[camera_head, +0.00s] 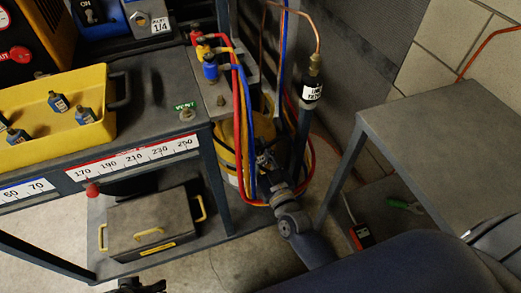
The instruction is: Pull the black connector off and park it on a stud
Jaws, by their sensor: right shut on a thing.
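My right gripper (265,158) reaches in from the lower right, low beside a yellow cylinder (231,135). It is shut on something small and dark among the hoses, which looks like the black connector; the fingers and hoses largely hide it. A thin black lead loops across the cylinder's front toward the gripper. Red, yellow and blue hoses run down from the manifold (209,68) past the gripper. A dark part at the bottom edge looks like my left gripper (136,287), cut off by the frame. I cannot make out a parking stud for certain.
A dark post (299,140) with a white label stands just right of the gripper. A grey bench (440,140) is at the right. The rack shelf at left bears a yellow tray (105,137) of small bottles. A grey box (150,228) sits on the lower shelf.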

